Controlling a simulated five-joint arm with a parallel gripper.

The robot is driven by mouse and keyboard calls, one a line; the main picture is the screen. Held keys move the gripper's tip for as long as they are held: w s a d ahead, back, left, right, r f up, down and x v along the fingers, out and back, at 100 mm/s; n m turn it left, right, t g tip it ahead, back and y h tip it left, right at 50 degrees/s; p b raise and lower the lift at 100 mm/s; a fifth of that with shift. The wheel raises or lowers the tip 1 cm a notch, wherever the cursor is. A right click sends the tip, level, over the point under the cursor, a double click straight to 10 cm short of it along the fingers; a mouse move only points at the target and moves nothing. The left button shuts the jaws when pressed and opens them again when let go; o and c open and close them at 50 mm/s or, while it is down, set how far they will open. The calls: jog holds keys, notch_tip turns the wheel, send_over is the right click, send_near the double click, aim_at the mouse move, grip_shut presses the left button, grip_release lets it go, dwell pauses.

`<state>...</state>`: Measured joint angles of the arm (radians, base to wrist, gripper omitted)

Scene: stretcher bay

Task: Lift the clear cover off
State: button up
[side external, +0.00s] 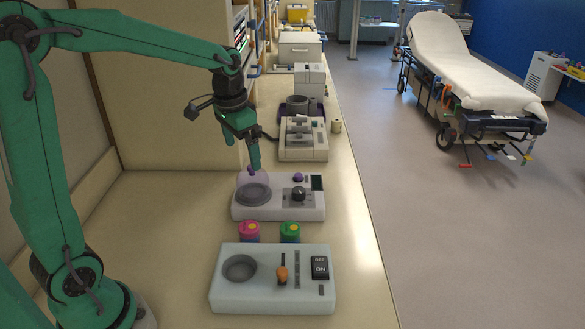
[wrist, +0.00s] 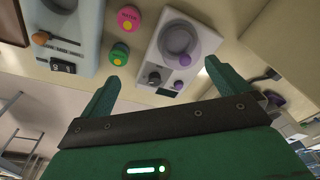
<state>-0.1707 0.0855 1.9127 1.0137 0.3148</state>
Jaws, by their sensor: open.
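The clear cover (side external: 262,181) is a faint see-through dome with a small purple knob on top. It sits over the round dish at the left of a white device (side external: 278,212). My gripper (side external: 255,168) points down at the knob in the side view, its fingertips very close to it; touching or apart is unclear. In the wrist view my gripper (wrist: 160,70) has its two green fingers wide apart with nothing held. The cover's purple knob (wrist: 184,60) shows there in front of the dish, nearer the right finger. The dome itself is hard to make out there.
The device also carries a black knob (side external: 298,194) and another purple knob (side external: 298,177). Pink-topped (side external: 249,230) and green-topped (side external: 290,232) jars stand in front, then a pale switch box (side external: 272,285). More instruments (side external: 303,140) stand behind. Bare bench lies to the left.

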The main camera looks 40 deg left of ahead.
jog(key=g, duration=0.1)
send_over(252, 180)
jog(key=w+a, duration=0.2)
jog(key=shift+m, duration=0.3)
notch_tip(252, 180, down, 6)
jog(key=shift+s+d+f, duration=0.1)
jog(key=shift+s, duration=0.05)
jog(key=shift+f, duration=1.3)
jog(key=shift+s+f, duration=0.1)
jog(key=shift+f, duration=2.5)
jog(key=c, duration=1)
